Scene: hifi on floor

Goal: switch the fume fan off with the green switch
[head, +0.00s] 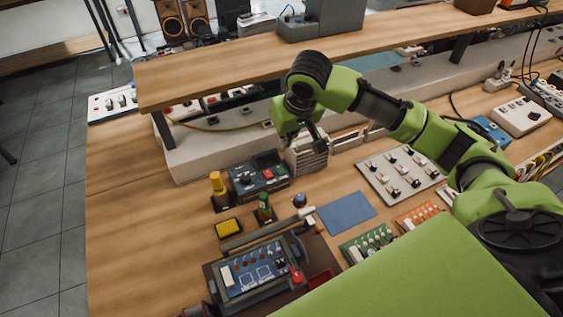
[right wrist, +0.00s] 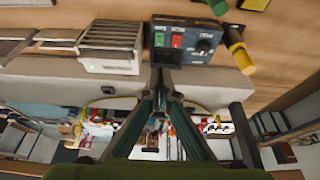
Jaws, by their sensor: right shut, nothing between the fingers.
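A dark control box (head: 244,183) with a dial and coloured switches sits on the bench, left of a pale louvred box (head: 308,158), which looks like the fume fan. In the right wrist view the control box (right wrist: 203,32) shows a green switch (right wrist: 159,39) beside a red one (right wrist: 177,41). The louvred box (right wrist: 110,44) stands next to its green-switch side. My right gripper (head: 321,143) is shut and empty, in front of the louvred box in the head view. In the wrist view its fingertips (right wrist: 164,70) appear just below the green switch; contact cannot be told. My left gripper is out of view.
A yellow-topped post (head: 217,183) and a green-topped post (head: 264,207) stand near the control box. A wooden shelf (head: 215,72) overhangs behind. A blue mat (head: 346,212), a switch panel (head: 402,175) and a blue-faced device (head: 254,272) lie nearer. Bare wood lies at left.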

